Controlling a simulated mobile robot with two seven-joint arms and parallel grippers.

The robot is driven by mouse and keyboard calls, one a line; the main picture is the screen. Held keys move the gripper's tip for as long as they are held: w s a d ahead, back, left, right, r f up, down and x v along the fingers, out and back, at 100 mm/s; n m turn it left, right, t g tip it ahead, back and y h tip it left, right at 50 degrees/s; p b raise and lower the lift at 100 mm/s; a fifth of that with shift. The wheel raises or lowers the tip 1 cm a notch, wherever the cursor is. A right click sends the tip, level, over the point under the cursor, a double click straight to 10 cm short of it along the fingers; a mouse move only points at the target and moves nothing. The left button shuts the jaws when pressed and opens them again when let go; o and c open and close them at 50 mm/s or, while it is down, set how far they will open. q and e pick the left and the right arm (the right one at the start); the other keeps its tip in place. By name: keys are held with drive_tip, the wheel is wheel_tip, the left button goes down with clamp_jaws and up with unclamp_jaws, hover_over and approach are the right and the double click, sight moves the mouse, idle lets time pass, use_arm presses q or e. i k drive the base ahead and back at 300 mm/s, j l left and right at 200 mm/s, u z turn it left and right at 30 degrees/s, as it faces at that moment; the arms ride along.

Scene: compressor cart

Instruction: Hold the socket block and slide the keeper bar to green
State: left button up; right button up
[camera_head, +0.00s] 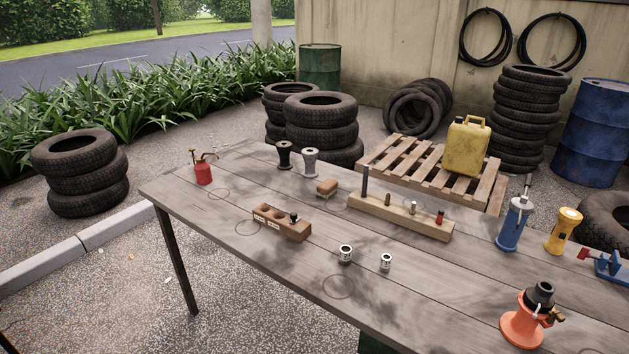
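A short brown wooden block (281,222) with round holes sits near the middle of the table. It has pale labels on its front and a small dark knob-like piece (294,217) at its right end. A longer pale wooden block (400,215) lies behind it to the right, with a tall dark post (364,181) at its left and small pegs standing in it. I cannot tell for sure which is the socket block. No keeper bar or green mark can be made out at this size. Neither of my grippers is in view.
A brush-like piece (327,187), two spools (310,162) and a red oil can (203,173) are behind. An orange device (523,328), a blue device (511,226) and a yellow torch (562,231) stand at right.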

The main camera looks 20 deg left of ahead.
sight(294, 215)
drive_tip(key=i+j+z, duration=0.15)
drive_tip(key=j, duration=0.6)
drive_tip(key=j+z, duration=0.2)
drive_tip(key=j, duration=0.6)
drive_tip(key=i, duration=0.05)
